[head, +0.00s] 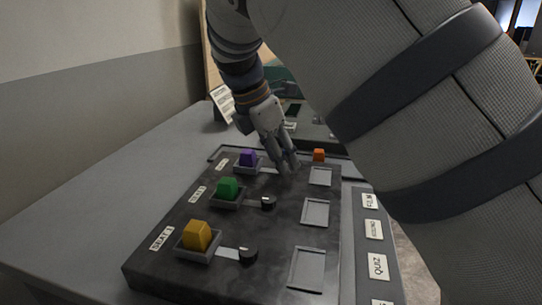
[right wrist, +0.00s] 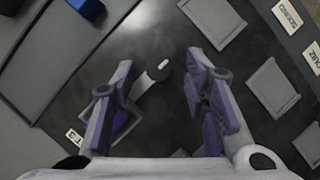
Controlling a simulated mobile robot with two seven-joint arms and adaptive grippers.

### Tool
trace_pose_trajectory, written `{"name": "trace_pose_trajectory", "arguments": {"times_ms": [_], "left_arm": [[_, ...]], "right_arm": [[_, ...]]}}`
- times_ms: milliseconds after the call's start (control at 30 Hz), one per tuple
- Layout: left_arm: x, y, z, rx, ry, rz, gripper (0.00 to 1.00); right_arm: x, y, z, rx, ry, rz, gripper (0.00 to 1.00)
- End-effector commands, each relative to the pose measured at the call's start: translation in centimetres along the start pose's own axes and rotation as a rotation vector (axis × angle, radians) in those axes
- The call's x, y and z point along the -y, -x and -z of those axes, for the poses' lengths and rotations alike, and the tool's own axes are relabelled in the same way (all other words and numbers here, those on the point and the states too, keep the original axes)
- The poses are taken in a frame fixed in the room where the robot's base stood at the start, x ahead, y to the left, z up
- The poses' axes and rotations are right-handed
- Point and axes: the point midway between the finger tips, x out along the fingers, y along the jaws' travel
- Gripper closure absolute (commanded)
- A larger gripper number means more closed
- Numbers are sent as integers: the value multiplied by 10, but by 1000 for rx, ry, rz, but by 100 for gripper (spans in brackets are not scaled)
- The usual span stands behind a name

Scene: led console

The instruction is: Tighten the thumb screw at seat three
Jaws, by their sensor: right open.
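The console (head: 170,262) has several seats in a row. Seat three is the far one, with a purple block (head: 247,157) in its tray. The purple block (right wrist: 121,122) is partly hidden behind a finger in the right wrist view. Its thumb screw (right wrist: 158,70), a black knob with a white mark at the end of a pale strip, shows between my fingers in that view. In the head view my gripper hides this screw. My right gripper (head: 287,167) is open over seat three, its fingers (right wrist: 160,60) either side of the screw; contact cannot be told. My left gripper is out of view.
Seat two holds a green block (head: 229,188) and a black knob (head: 268,202). Seat one holds a yellow block (head: 197,236) and a black knob (head: 248,255). An orange block (head: 319,155) stands at the back.

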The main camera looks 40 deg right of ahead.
Motion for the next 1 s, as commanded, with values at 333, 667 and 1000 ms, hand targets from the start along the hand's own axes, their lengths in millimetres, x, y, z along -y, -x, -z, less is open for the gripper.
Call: {"name": "trace_pose_trajectory", "arguments": {"times_ms": [333, 667, 1000], "left_arm": [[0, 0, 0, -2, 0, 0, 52], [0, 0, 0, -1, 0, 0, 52], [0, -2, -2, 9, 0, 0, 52]], "right_arm": [[0, -5, 0, 0, 0, -1, 68], [0, -5, 0, 0, -2, 0, 100], [-2, -5, 0, -1, -108, 45, 100]]}}
